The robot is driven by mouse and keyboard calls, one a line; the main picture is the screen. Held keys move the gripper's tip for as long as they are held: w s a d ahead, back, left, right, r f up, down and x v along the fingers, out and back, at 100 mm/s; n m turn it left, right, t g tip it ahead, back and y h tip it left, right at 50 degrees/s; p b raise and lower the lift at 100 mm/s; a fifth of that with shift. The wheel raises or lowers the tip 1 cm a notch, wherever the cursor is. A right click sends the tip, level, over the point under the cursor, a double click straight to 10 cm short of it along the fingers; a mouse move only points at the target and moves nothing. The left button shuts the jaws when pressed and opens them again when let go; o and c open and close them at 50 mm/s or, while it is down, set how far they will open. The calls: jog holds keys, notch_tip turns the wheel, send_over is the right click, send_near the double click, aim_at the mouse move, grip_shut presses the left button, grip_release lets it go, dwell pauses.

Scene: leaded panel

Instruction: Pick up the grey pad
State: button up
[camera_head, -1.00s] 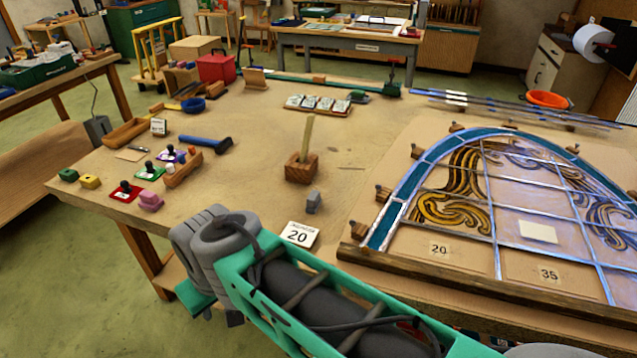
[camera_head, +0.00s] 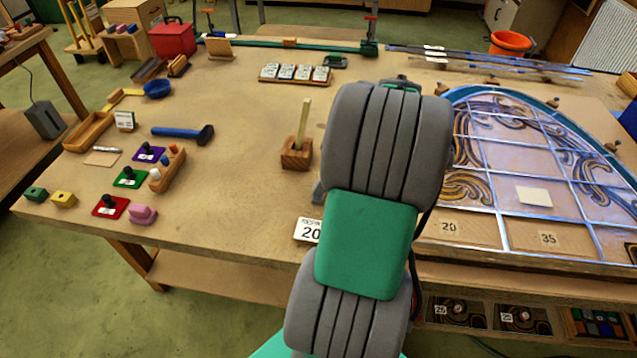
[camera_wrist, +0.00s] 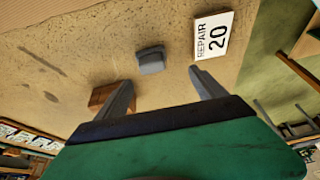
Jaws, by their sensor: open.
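The grey pad (camera_wrist: 151,60) is a small grey block on the tan bench top. In the wrist view it lies ahead of my gripper (camera_wrist: 163,88), roughly between the lines of its two fingers and apart from them. My gripper is open, with nothing between its fingers. In the head view my arm covers most of the pad; only a grey sliver (camera_head: 318,192) shows at the arm's left edge. My gripper's fingers are hidden there behind the arm.
A white "REPAIR 20" card (camera_wrist: 213,36) lies close to the pad's right in the wrist view. A wooden block with an upright stick (camera_head: 297,152) stands nearby. The leaded panel (camera_head: 540,170) lies to the right. Bench space left of the block is clear up to the hammer (camera_head: 185,133).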

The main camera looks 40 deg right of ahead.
jog(key=x, duration=0.2)
jog(key=d+p+x, duration=0.1)
jog(key=x, duration=0.2)
jog(key=p+x, duration=0.1)
jog(key=x, duration=0.1)
jog(key=shift+w+d+f, duration=0.1)
jog(key=shift+d+f, duration=0.1)
jog(key=shift+f, duration=0.3)
jog(key=shift+c, duration=0.4)
jog(key=c, duration=1.4)
